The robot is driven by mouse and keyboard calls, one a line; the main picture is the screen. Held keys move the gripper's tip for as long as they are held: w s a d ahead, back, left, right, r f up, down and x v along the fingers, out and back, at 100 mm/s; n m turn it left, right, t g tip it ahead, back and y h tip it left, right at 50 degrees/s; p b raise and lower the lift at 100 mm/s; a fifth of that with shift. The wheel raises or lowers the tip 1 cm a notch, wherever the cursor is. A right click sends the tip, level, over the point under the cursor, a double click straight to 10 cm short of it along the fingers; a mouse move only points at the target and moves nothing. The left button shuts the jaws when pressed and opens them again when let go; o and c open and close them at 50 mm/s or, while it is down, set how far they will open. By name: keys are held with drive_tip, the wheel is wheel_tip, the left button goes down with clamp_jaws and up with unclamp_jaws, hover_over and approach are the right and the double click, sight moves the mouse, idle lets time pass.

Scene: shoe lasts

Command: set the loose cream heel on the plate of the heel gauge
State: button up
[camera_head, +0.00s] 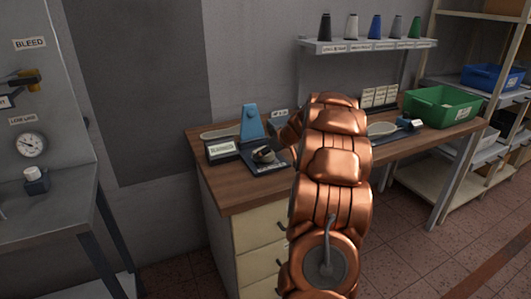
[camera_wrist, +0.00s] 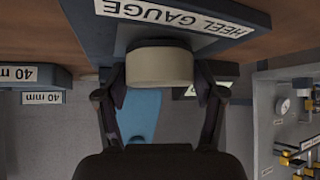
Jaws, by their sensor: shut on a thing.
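A cream heel (camera_wrist: 160,66) is held between the two fingers of my gripper (camera_wrist: 161,92) in the wrist view, which looks upside down. The dark plate of the heel gauge (camera_wrist: 85,22), with its white HEEL GAUGE label, lies right beside the heel in that view; whether they touch I cannot tell. The gauge's blue upright (camera_wrist: 138,118) shows beyond the heel, partly hidden by it. In the head view the gauge's plate (camera_head: 270,169) and blue upright (camera_head: 251,122) stand on the bench, and my copper arm hides the area to their right.
A dark labelled block (camera_head: 222,149) stands left of the gauge on the wooden bench (camera_head: 232,196). A wall shelf (camera_head: 368,46) with several coloured cones hangs above.

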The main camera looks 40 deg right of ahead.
drive_tip(key=shift+f+b, duration=0.3)
drive_tip(key=shift+f, duration=0.05)
drive_tip(key=o, duration=1.2)
drive_tip(key=shift+c, duration=0.2)
drive_tip(key=shift+r+p, duration=0.2)
drive_tip(key=shift+p, duration=0.1)
drive_tip(key=shift+s+r, duration=0.15)
drive_tip(key=shift+s, duration=0.05)
drive_tip(key=b+v, duration=0.1)
drive_tip(key=v, duration=1)
drive_tip(key=shift+s+r+b, duration=0.2)
drive_tip(key=shift+b, duration=0.2)
